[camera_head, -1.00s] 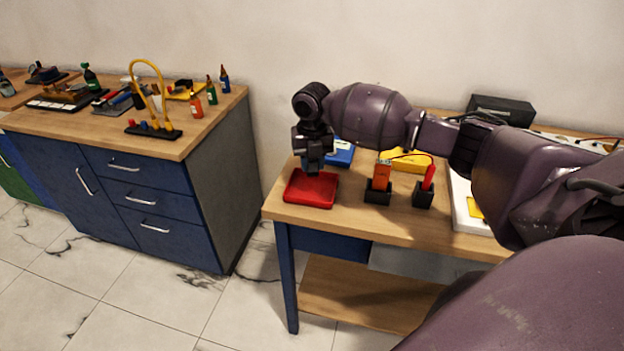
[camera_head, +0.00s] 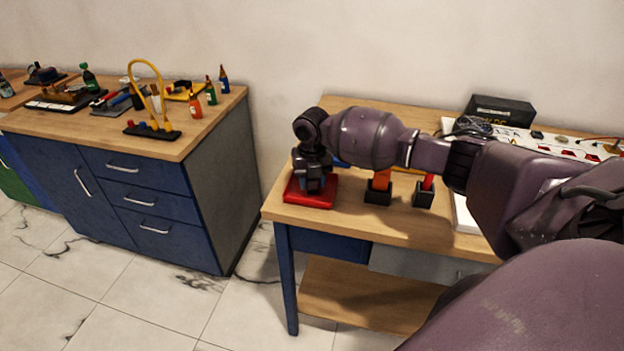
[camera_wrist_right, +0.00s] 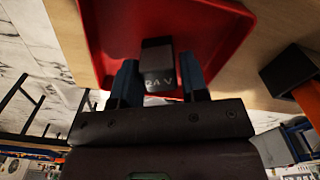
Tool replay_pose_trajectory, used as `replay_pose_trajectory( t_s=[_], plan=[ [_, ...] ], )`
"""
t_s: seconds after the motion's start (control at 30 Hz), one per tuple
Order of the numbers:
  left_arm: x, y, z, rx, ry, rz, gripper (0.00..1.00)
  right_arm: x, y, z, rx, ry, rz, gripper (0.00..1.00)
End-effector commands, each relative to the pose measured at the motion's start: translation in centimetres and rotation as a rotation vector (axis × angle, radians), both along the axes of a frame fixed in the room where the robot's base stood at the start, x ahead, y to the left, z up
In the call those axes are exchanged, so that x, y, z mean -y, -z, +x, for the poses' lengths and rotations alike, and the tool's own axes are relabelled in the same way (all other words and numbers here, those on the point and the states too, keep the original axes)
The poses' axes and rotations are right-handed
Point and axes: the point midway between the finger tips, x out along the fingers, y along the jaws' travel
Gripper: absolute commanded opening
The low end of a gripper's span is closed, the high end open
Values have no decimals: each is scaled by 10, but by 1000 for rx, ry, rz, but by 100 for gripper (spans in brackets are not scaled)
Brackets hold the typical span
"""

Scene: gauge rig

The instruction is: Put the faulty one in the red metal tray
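The red metal tray (camera_head: 325,200) lies at the front left corner of the right table. It fills the upper part of the right wrist view (camera_wrist_right: 225,65). My right gripper (camera_head: 313,188) is low over the tray, pointing down. The lettering is only partly readable. My left gripper is not in view.
An orange piece in a black holder (camera_head: 378,196) and a red piece in another black holder (camera_head: 423,197) stand right of the tray. A black box (camera_head: 500,108) and a white panel (camera_head: 560,143) are at the back. A cluttered cabinet (camera_head: 150,200) stands left across a floor gap.

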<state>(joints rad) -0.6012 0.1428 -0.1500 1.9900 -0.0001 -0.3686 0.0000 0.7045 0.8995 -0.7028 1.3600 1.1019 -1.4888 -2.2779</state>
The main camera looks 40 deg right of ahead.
Motion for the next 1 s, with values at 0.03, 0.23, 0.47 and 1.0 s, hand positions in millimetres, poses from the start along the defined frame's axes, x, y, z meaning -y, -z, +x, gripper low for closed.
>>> replay_pose_trajectory(
  t_s=[0.03,0.23,0.47,1.0],
  plan=[
    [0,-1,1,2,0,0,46,0,0,0,0,0,0,48],
    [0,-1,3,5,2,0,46,0,0,0,0,0,0,57],
    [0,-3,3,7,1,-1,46,0,-7,0,2,0,0,57],
    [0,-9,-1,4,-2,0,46,0,-98,1,4,0,1,57]
  ],
)
